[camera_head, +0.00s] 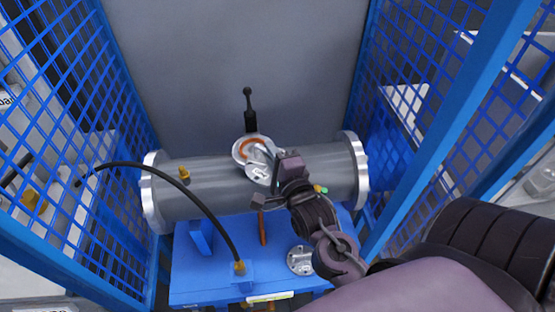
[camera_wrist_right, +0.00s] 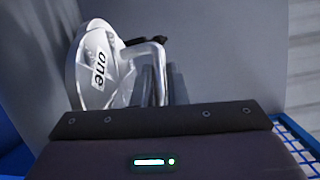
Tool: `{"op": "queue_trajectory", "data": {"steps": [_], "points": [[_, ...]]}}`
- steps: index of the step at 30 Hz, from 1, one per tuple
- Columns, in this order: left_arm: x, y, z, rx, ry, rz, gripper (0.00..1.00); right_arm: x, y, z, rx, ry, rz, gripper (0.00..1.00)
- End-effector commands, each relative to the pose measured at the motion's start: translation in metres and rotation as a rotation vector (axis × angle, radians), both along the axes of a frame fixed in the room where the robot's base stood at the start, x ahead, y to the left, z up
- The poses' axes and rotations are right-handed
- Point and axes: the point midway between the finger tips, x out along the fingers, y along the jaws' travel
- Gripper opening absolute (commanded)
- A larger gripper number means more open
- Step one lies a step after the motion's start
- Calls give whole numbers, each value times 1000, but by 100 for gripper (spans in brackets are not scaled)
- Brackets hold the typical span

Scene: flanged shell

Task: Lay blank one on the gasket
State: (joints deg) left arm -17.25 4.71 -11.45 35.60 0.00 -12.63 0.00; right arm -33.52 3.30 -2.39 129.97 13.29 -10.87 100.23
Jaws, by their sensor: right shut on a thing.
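Blank one (camera_head: 259,170) is a silvery round plate marked "one", with a bent handle. My right gripper (camera_head: 276,172) is shut on its handle. In the right wrist view blank one (camera_wrist_right: 88,70) stands tilted at the left, beside the dark fingers (camera_wrist_right: 162,86). The orange gasket (camera_head: 246,145) shows as a partial ring on the round nozzle on top of the grey shell. Blank one overlaps the nozzle's lower right side and hides part of the gasket. I cannot tell whether they touch. My left gripper is not in view.
The grey flanged shell (camera_head: 210,187) lies across a blue stand (camera_head: 200,278). A black-knobbed lever (camera_head: 249,108) rises behind the nozzle. A black hose (camera_head: 205,212) arches at the left. Another round plate (camera_head: 300,260) lies on the stand. Blue mesh walls (camera_head: 70,80) close both sides.

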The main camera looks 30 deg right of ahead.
Motion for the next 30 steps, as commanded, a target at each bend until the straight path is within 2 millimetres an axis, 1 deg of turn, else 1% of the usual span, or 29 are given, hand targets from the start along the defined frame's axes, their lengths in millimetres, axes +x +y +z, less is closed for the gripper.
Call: {"op": "queue_trajectory", "data": {"steps": [1,9,12,15,24,30], "points": [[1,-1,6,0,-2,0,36,12,-2,9,-2,-14,0,0],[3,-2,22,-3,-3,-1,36,68,-12,9,-2,-12,0,0],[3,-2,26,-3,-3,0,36,86,-14,8,-2,-12,0,0],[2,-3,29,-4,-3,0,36,99,-16,7,-1,-11,0,0],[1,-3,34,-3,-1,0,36,118,-19,5,-1,-10,0,0],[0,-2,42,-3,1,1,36,116,-19,-20,0,-7,1,0]]}}
